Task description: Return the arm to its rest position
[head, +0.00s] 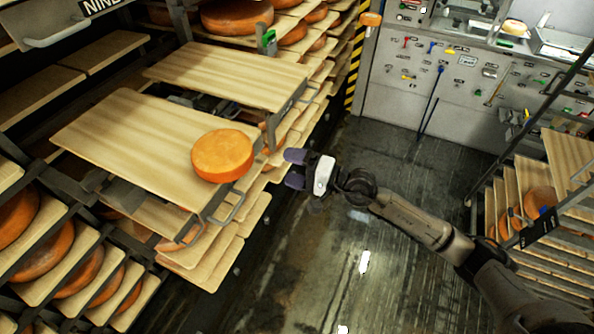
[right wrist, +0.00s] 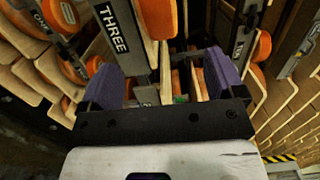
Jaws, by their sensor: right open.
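My right gripper (head: 291,168) is in the middle of the head view, its arm coming in from the lower right. It is open and empty, with its two purple fingers apart in the right wrist view (right wrist: 165,80). It hangs over the aisle, just right of an orange cheese wheel (head: 223,155), and does not touch it. The wheel lies flat on a wooden board (head: 130,140) that sticks out of the rack at the left. My left gripper is not in view.
Another bare board (head: 230,72) lies behind. Racks of boards with cheese wheels (head: 236,17) fill the left. A second rack (head: 540,190) stands at the right. A tool wall (head: 450,80) closes the back. The wet floor (head: 350,270) between the racks is clear.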

